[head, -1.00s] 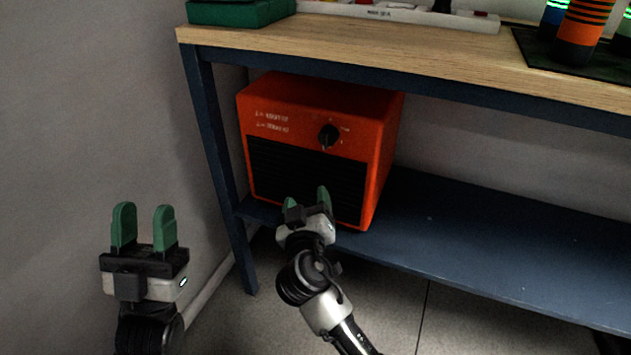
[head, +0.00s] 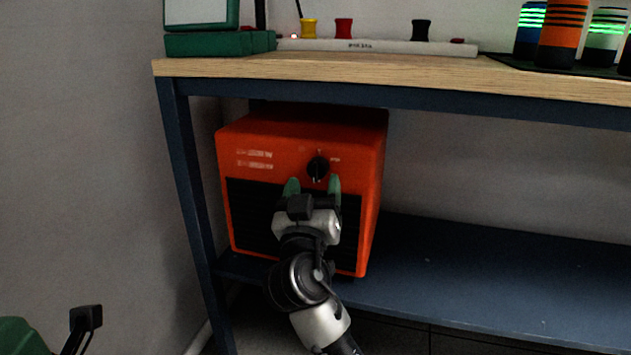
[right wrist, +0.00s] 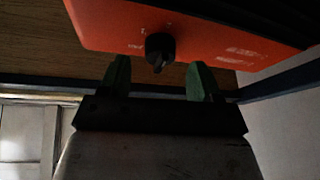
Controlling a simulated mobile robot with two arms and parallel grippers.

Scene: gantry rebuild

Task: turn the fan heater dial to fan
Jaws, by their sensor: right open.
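The orange fan heater (head: 355,160) stands on the lower shelf, with a dark grille below its control face. Its round black dial (head: 317,168) is at the upper right of that face; the setting words are too blurred to read. My right gripper (head: 313,186) is open and empty in front of the heater, fingertips just below the dial in the head view. In the right wrist view the dial (right wrist: 160,48) lies between and beyond the two green fingers (right wrist: 159,78), apart from both. Part of my left gripper (head: 18,336) shows at the bottom left corner, mostly cut off.
The wooden bench top (head: 400,76) overhangs the heater. Its blue leg (head: 190,190) stands left of the heater. The blue lower shelf (head: 500,275) is clear to the right. A white strip (head: 375,46) and several banded cylinders (head: 563,35) are on top.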

